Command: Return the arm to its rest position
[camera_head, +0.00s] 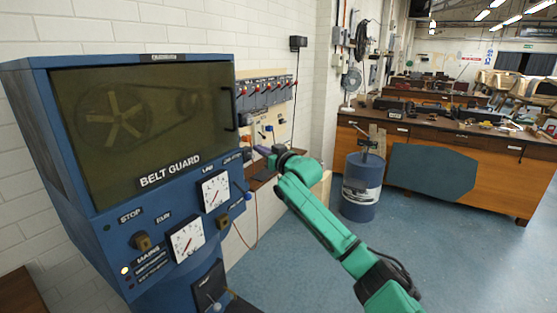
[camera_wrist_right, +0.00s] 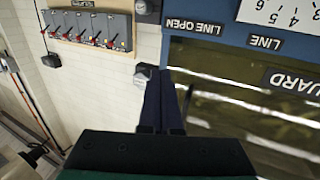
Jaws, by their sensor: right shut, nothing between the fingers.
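My right arm is green and comes in from the lower right of the head view. Its gripper (camera_head: 263,151) is by the right edge of the blue machine, in front of the wall. In the right wrist view the two dark fingers (camera_wrist_right: 160,80) lie side by side, shut, with nothing between them. A small grey part shows at their tips; I cannot tell whether they touch it. My left gripper is in no view.
The blue belt guard machine (camera_head: 120,215) stands close on the left, with dials and a handle. Red-levered switch boxes (camera_head: 265,92) hang on the wall. A blue drum (camera_head: 361,190) and a wooden workbench (camera_head: 490,155) stand further right. The blue floor (camera_head: 470,250) is clear.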

